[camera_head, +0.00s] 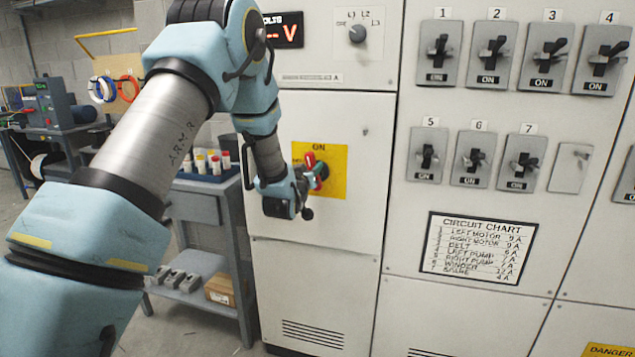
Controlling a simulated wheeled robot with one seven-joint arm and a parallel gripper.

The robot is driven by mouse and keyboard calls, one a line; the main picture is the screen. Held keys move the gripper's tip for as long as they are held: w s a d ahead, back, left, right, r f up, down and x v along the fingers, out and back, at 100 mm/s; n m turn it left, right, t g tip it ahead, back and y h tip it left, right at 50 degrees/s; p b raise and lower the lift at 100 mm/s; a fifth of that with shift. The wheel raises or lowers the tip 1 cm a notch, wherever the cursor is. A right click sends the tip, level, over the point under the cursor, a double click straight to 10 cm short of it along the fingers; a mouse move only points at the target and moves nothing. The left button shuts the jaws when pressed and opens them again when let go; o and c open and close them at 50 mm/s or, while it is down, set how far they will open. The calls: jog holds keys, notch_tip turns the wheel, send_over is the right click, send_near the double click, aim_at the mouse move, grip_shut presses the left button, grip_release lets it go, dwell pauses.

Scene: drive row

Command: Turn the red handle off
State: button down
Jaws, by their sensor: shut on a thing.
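The red handle (318,168) is mounted on a yellow plate (336,189) on the left cabinet door. The word ON shows above it, and part of the plate and handle is hidden behind my gripper. My gripper (308,180) is at the handle and shut on it. My arm reaches in from the left and top of the head view. The exact grip of the fingers is small and partly hidden by my wrist.
Several numbered breaker switches (488,52) marked ON fill the right cabinet, above a circuit chart (478,247). A grey trolley (203,212) with bottles and a cardboard box (221,290) stands left of the cabinet. A voltage display (283,31) sits above.

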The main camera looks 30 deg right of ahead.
jog(key=n+b, duration=0.2)
jog(key=f+n+b, duration=0.1)
jog(key=shift+w+a, duration=0.3)
jog(key=shift+w+a+f+n+b, duration=0.1)
jog(key=shift+f+n+b, duration=0.15)
jog(key=shift+n+b, duration=1.55)
jog(key=shift+w+a+f+n+b, duration=0.15)
jog(key=shift+f+n+b, duration=0.1)
jog(key=shift+n+b, duration=1.6)
jog(key=shift+w+a+f+n+b, duration=0.1)
jog(key=shift+f+n+b, duration=0.15)
jog(key=shift+n+b, duration=1.55)
jog(key=shift+n+p, duration=0.35)
jog(key=shift+n, duration=0.3)
jog(key=c, duration=0.6)
grip_release()
